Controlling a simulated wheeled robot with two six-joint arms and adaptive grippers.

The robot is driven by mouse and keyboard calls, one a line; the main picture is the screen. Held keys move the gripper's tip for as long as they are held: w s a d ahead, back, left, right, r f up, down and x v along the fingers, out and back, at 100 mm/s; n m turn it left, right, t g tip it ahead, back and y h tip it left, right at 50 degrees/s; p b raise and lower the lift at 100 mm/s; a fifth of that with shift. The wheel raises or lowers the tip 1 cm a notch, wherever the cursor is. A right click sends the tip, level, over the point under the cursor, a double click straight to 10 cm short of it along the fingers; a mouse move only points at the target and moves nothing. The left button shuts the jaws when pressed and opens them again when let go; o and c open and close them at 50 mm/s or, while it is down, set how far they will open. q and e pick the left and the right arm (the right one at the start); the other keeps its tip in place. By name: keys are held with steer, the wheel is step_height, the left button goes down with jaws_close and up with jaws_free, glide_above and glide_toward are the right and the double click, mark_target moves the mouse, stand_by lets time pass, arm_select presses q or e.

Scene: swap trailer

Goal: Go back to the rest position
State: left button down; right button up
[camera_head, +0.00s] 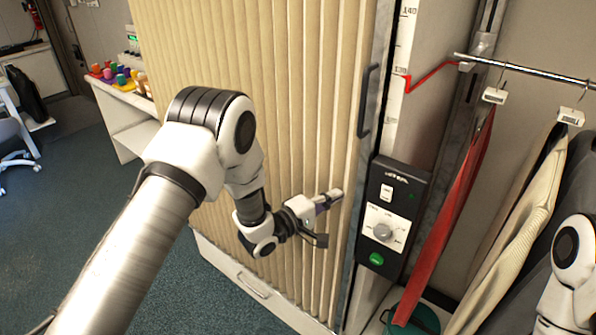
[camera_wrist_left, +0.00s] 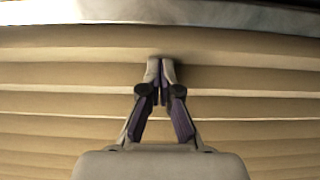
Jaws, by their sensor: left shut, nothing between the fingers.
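My left arm comes in from the left in the head view. Its gripper (camera_head: 328,201) is in front of the beige pleated folding door (camera_head: 290,90), near the door's right edge. In the left wrist view the two fingertips of this gripper (camera_wrist_left: 161,72) are together and hold nothing. The pleats of the door (camera_wrist_left: 60,105) fill most of that view behind the fingers; I cannot tell whether the fingertips touch them. Part of my right arm shows at the right edge of the head view, but its gripper is out of sight.
Right of the door are its dark handle (camera_head: 367,100) and a black control panel (camera_head: 391,215) with a dial and a green button. A red strap (camera_head: 452,215) and garments (camera_head: 515,225) hang from a metal rail (camera_head: 525,71). A shelf (camera_head: 122,102) with colourful items stands at the left. Carpet (camera_head: 60,205) is open there.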

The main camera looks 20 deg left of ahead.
arm_select(q)
steer(key=b+v, duration=0.2)
steer(key=v, duration=0.8)
steer(key=s+a+f+m+g+y, duration=0.1)
steer(key=s+f+g+y, duration=0.25)
steer(key=s+f, duration=0.65)
steer(key=s+f+g+y, duration=0.2)
steer(key=s+f+g, duration=0.25)
steer(key=f, duration=0.85)
steer(key=s+a+f+m+g+y, duration=0.2)
steer(key=s+a+m+g, duration=0.1)
steer(key=s, duration=0.6)
steer(key=s+a+f+m+g+y, duration=0.2)
steer(key=s+m, duration=0.4)
steer(key=s, duration=0.3)
steer(key=shift+a+f+m+g, duration=0.3)
steer(key=shift+a+f+g, duration=0.5)
steer(key=shift+g, duration=0.3)
arm_select(e)
steer(key=shift+w+a+f, duration=0.1)
steer(key=shift+a+f, duration=0.05)
steer(key=shift+f, duration=0.4)
steer(key=shift+a+f, duration=0.1)
steer(key=shift+f, duration=0.45)
arm_select(q)
steer(key=shift+s+y, duration=0.1)
steer(key=shift+y, duration=0.15)
